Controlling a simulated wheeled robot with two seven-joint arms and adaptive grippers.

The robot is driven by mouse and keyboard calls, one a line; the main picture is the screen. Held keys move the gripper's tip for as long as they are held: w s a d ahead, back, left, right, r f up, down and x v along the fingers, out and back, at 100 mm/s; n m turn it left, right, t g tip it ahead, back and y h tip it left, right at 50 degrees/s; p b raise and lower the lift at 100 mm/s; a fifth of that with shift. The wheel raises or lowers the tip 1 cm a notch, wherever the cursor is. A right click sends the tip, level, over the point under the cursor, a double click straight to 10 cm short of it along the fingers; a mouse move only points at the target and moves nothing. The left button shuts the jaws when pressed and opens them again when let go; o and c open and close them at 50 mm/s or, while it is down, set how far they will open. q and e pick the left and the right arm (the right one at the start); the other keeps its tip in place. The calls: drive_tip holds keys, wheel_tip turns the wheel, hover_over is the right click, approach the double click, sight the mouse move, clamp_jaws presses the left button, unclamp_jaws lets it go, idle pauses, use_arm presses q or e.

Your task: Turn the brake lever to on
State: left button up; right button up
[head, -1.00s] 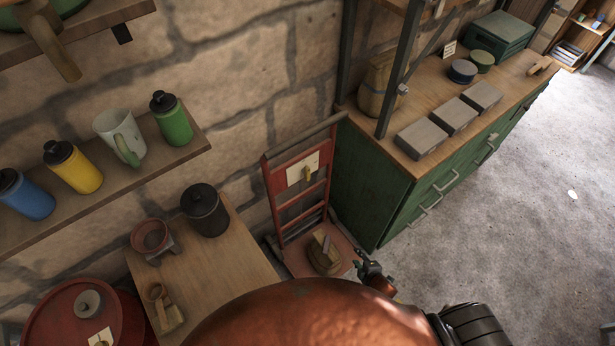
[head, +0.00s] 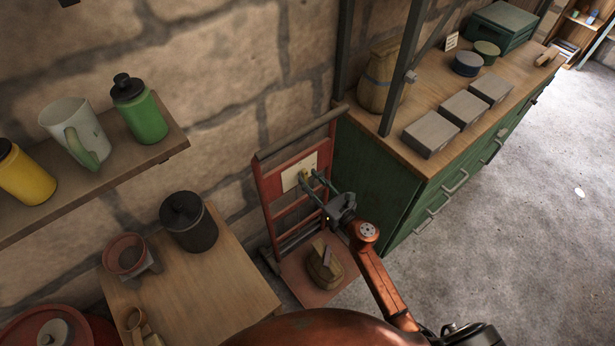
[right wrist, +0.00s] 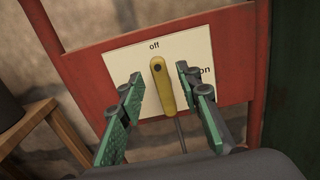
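The yellow brake lever (right wrist: 162,88) is mounted on a white plate (right wrist: 118,68) on a red frame (right wrist: 88,62). In the right wrist view the plate reads "off" above the lever and "on" to its right. The lever stands nearly upright, its dark-dotted upper end just below "off". The plate also shows in the head view (head: 290,179). My right gripper (right wrist: 160,78) is open, with one green-padded finger on each side of the lever and a visible gap to both. In the head view my right gripper (head: 311,183) reaches the plate from the lower right. My left gripper is out of view.
A green cabinet (head: 372,185) stands close to the right of the frame. A wooden table (head: 205,275) with a black canister (head: 188,222) stands to its left. Open floor (head: 500,240) lies at the right.

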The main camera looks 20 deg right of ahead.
drive_tip(key=shift+x, duration=1)
clamp_jaws()
